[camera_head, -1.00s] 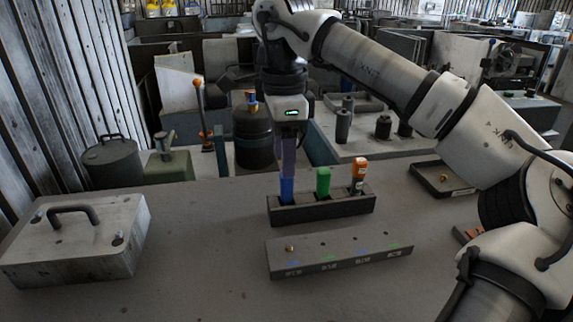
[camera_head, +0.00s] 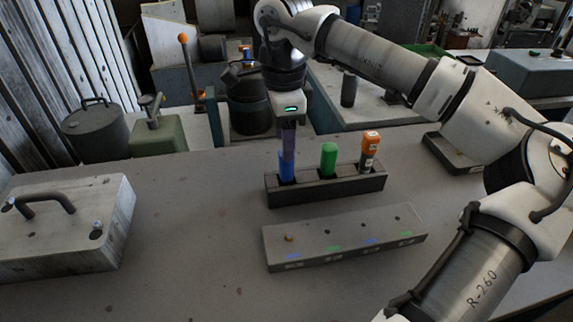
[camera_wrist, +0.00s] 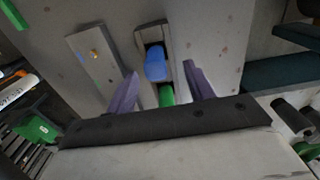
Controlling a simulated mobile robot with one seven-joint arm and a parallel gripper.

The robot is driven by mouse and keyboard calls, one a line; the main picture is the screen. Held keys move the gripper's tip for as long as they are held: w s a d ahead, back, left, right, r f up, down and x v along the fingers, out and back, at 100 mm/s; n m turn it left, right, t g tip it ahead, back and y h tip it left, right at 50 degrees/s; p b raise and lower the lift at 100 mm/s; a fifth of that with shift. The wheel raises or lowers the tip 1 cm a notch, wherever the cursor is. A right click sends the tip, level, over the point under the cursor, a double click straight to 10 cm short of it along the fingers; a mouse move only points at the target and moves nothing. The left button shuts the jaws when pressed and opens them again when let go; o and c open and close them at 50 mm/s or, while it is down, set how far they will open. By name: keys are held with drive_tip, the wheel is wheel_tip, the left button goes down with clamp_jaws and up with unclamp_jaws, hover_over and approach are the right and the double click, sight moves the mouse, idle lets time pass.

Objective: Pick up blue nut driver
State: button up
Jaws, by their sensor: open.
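The blue nut driver (camera_head: 287,168) stands upright in the left slot of a dark holder block (camera_head: 330,190). My gripper (camera_head: 288,150) is directly above and around its top in the head view, pointing down. In the wrist view the blue handle (camera_wrist: 155,64) shows between the two purple fingers of my gripper (camera_wrist: 158,85), with visible gaps on both sides. The fingers are open and hold nothing. The lower part of the driver is hidden in the holder.
A green driver (camera_head: 328,158) and an orange one (camera_head: 369,150) stand in the same holder. A grey block with holes (camera_head: 345,238) and a brass piece lies in front. A metal cover with a handle (camera_head: 70,225) is at left. A dark tray (camera_head: 450,155) is at right.

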drive_tip(key=f, duration=0.1)
drive_tip(key=f+p, duration=0.1)
drive_tip(key=f, duration=0.2)
drive_tip(key=shift+s+d+f, duration=0.2)
drive_tip(key=shift+s+f, duration=0.15)
drive_tip(key=shift+f, duration=0.45)
drive_tip(key=shift+c, duration=0.2)
clamp_jaws()
drive_tip(key=shift+r, duration=0.1)
wheel_tip(320, 180, up, 20)
drive_tip(key=shift+b, duration=0.4)
